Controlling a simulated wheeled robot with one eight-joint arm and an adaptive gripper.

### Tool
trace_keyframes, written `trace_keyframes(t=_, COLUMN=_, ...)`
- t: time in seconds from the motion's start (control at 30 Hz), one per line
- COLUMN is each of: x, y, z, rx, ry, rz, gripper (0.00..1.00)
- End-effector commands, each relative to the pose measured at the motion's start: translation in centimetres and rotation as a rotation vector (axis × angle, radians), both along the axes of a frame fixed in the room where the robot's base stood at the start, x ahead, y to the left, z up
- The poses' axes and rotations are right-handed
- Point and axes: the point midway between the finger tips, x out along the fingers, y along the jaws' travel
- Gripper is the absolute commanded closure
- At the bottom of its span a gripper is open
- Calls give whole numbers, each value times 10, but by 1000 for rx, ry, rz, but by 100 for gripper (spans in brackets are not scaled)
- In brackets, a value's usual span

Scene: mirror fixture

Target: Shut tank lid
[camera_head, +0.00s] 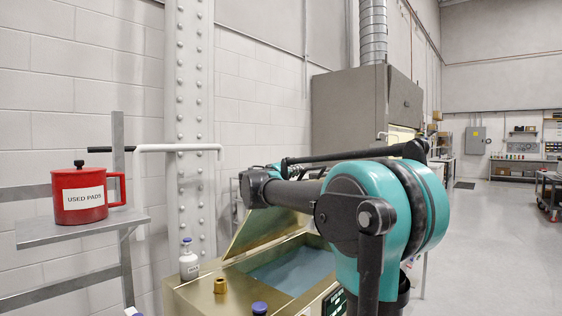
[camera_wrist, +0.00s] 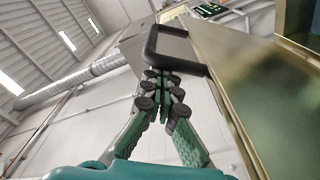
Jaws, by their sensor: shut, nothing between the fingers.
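The tank (camera_head: 205,291) is a brass-coloured metal box holding blue-grey liquid. Its lid (camera_head: 268,229) stands tilted open above the opening in the head view, partly hidden by my arm. A brassy panel (camera_wrist: 240,95), which looks like part of the tank or lid, fills the right side of the wrist view. A black rounded loop with a grey middle (camera_wrist: 174,48), perhaps a handle, shows beside it. My gripper (camera_wrist: 164,78) is shut and empty, its fingertips close to the loop; I cannot tell if they touch. The head view does not show the fingers clearly.
A white bottle with a blue cap (camera_head: 189,262) and a brass knob (camera_head: 220,285) are on the tank's top. A red "USED PADS" pot (camera_head: 80,196) sits on a shelf (camera_head: 60,234) at left. A grey cabinet (camera_head: 350,115) stands behind. Open floor (camera_head: 500,240) lies right.

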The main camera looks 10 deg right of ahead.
Motion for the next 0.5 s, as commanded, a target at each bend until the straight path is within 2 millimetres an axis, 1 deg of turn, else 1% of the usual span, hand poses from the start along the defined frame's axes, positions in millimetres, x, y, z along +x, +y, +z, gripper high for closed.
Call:
trace_keyframes(t=0.03, x=-14, y=-11, z=-11, rx=22, ry=-30, rz=-3, gripper=100)
trace_keyframes(t=0.17, x=-45, y=-33, z=-42, rx=88, ry=-122, rz=-4, gripper=100)
trace_keyframes(t=0.2, x=-54, y=-39, z=-52, rx=109, ry=-152, rz=-3, gripper=100)
trace_keyframes(t=0.3, x=-73, y=-54, z=-78, rx=159, ry=-218, rz=-4, gripper=100)
trace_keyframes(t=0.5, x=-102, y=-74, z=-126, rx=242, ry=-335, rz=-2, gripper=100)
